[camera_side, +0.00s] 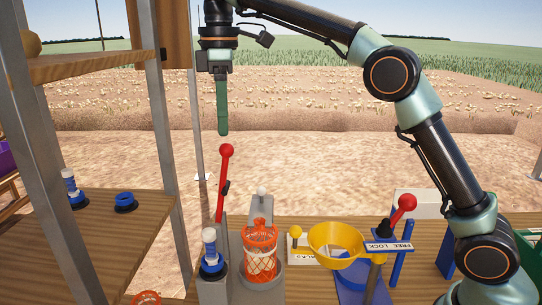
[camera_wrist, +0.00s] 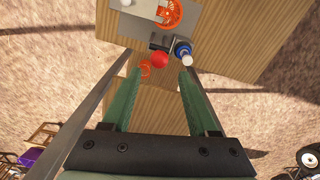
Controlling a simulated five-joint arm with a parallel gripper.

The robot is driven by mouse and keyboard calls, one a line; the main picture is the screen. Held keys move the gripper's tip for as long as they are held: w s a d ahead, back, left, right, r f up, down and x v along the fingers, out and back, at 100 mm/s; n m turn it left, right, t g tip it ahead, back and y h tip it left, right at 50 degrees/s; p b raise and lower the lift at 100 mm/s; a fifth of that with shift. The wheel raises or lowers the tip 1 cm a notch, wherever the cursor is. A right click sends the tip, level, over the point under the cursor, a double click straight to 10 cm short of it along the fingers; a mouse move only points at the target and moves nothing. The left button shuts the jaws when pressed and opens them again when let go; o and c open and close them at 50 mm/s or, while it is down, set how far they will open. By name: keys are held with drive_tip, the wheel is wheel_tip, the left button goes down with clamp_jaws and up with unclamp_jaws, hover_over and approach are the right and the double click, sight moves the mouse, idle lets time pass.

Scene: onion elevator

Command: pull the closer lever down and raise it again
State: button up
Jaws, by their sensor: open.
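A lever with a red ball knob and red rod (camera_side: 226,152) stands nearly upright, leaning slightly, on a grey stand at centre left. Its red knob also shows in the wrist view (camera_wrist: 159,60). A second red-knobbed lever (camera_side: 406,202) stands tilted at the right by a plate reading FREE LOCK; I cannot tell from labels which is the closer lever. My gripper (camera_side: 222,132) points straight down, just above the left red knob and apart from it. In the wrist view my open, empty fingers (camera_wrist: 159,75) lie either side of the line to that knob.
An orange mesh basket (camera_side: 261,250) stands right of the left lever, and a blue-and-white bottle (camera_side: 210,245) stands at its foot. A yellow funnel (camera_side: 335,240) sits further right. A metal-framed wooden shelf (camera_side: 100,225) is at left. Air around my gripper is clear.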

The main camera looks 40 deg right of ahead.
sight(225, 157)
drive_tip(key=shift+w+d+f, duration=0.1)
drive_tip(key=shift+d+f, duration=0.05)
drive_tip(key=shift+f, duration=4.65)
clamp_jaws()
drive_tip(key=shift+w, duration=0.1)
